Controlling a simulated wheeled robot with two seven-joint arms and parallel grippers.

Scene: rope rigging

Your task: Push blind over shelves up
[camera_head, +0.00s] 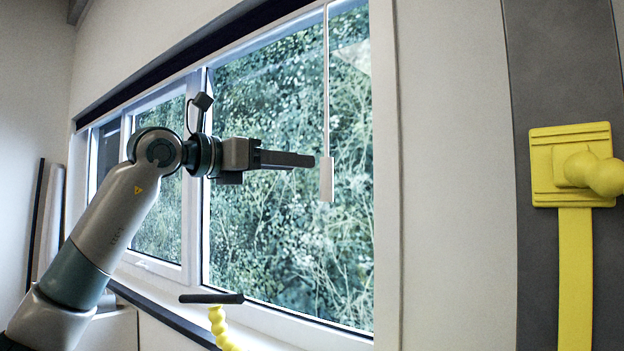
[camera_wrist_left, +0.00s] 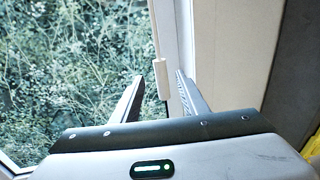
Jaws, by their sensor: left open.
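A thin white rod with a pale block handle (camera_head: 326,180) hangs upright in front of the window. A dark strip (camera_head: 190,62) runs along the top of the window; I cannot tell if it is the raised blind. No shelves are visible. My left gripper (camera_head: 312,160) is open and level, its fingertips just left of the handle in the head view. In the left wrist view the handle (camera_wrist_left: 161,80) appears between the two open fingertips (camera_wrist_left: 160,76), around their tip level. I cannot tell whether they touch it. My right gripper is out of view.
The window pane (camera_head: 280,230) shows greenery. A yellow wall plate with a knob (camera_head: 570,165) and strap is on the dark panel at right. A dark bar (camera_head: 210,298) and a yellow beaded piece (camera_head: 220,328) are below the arm. Space right of the handle is clear.

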